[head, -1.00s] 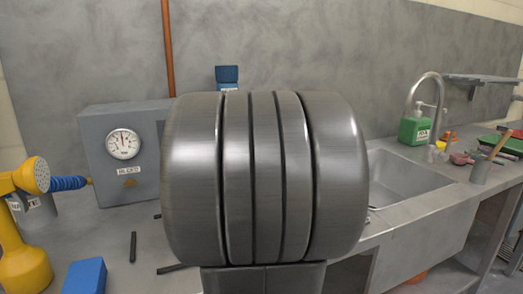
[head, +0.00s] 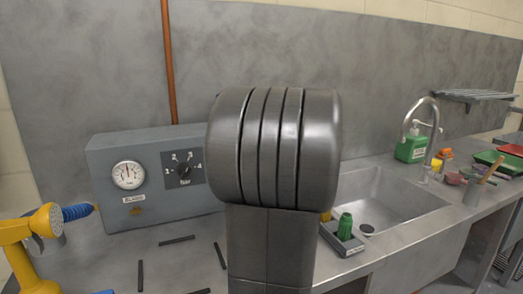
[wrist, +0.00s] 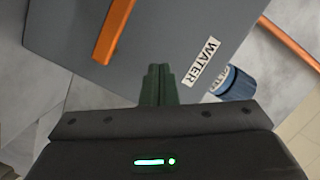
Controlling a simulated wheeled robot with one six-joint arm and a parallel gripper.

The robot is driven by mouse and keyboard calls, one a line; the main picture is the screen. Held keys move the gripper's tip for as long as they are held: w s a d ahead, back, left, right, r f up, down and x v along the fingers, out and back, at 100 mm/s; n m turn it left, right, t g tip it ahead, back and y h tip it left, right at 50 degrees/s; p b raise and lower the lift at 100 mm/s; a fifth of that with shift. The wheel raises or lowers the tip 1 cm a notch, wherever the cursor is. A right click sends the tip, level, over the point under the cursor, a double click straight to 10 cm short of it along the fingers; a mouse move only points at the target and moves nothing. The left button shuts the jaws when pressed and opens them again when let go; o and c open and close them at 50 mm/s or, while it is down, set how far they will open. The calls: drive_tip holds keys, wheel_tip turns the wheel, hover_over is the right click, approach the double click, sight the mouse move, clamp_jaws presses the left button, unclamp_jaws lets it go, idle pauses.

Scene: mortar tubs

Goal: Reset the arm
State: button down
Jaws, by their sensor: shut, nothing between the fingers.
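My gripper (wrist: 158,85) shows in the wrist view as two dark green fingers side by side, closed with nothing between them. Behind the fingertips is a grey box (wrist: 185,25) with a white WATER label (wrist: 202,62). Whether the fingers touch it cannot be told. In the head view my arm's thick grey link (head: 272,150) stands upright in the middle, and the gripper is hidden.
The grey gauge box (head: 110,205) stands on the bench left of my arm, near a yellow watering can (head: 25,245). Several dark sticks (head: 177,240) lie in front. The sink (head: 385,200) and green bottle (head: 411,148) are right.

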drive_tip(key=d+m+p, duration=0.1)
drive_tip(key=p, duration=0.2)
drive_tip(key=w+d+m+p, duration=0.1)
drive_tip(key=m+p, duration=0.1)
drive_tip(key=p, duration=0.2)
drive_tip(key=d+m+y+p, duration=0.1)
drive_tip(key=m+p, duration=0.1)
drive_tip(key=p, duration=0.2)
drive_tip(key=shift+w+d+f+t, duration=0.1)
drive_tip(key=shift+w+f+t, duration=0.1)
drive_tip(key=shift+t, duration=0.2)
drive_tip(key=shift+y, duration=0.3)
